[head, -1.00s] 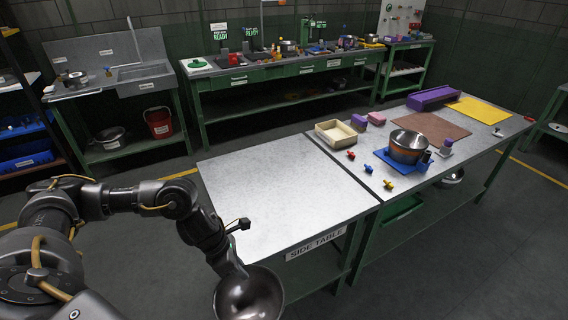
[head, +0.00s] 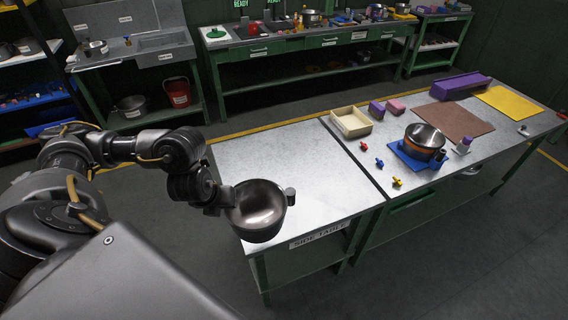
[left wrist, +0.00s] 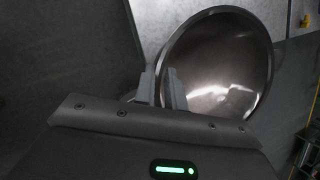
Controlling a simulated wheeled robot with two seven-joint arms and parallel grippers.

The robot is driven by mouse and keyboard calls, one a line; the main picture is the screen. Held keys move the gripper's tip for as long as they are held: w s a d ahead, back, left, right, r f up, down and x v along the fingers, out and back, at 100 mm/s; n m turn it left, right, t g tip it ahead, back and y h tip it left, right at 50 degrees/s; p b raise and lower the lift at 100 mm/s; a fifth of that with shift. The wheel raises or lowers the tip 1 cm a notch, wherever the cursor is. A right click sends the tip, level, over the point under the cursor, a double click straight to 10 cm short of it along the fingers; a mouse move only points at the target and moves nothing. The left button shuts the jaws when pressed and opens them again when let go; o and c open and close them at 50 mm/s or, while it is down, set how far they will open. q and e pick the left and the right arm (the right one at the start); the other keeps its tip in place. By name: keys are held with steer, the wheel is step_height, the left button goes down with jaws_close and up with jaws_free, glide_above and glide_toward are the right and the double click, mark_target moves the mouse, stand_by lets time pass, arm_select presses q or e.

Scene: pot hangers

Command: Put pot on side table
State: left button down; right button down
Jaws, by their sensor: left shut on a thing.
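A dark metal pot (head: 262,222) hangs from my left gripper (head: 230,197), which is shut on its left side. The pot overlaps the front left part of the side table (head: 275,150) in the head view. Its open top faces up toward the camera. I cannot tell how high it is above the tabletop. The left wrist view shows the pot's shiny round inside (left wrist: 222,65) beside the gripper fingers (left wrist: 162,88). The side table top is bare, with a label on its front edge. My right gripper is not in view.
A longer table adjoins on the right. It carries a pot with an orange band (head: 424,142) on a blue mat (head: 408,158), a wooden tray (head: 351,123), small coloured valves, purple blocks (head: 377,109), and brown and yellow sheets. Benches stand at the back.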

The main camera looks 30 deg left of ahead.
mark_target(241, 190)
arm_select(q)
steer(key=w+f+b, duration=0.1)
steer(key=w, duration=0.1)
steer(key=w+a+f+b, duration=0.1)
steer(key=w+f, duration=0.1)
steer(key=w, duration=0.1)
steer(key=w+a+f+b, duration=0.1)
steer(key=w, duration=0.2)
steer(key=shift+w+f+b, duration=0.15)
steer(key=shift+w+b, duration=0.05)
steer(key=shift+b, duration=0.15)
steer(key=a+x, duration=0.1)
steer(key=x, duration=0.9)
steer(key=shift+w+r+b, duration=0.2)
steer(key=shift+w+b, duration=0.2)
steer(key=shift+b, duration=0.05)
steer(key=c, duration=1.5)
jaws_free()
steer(key=shift+s, duration=0.1)
steer(key=shift+o, duration=0.2)
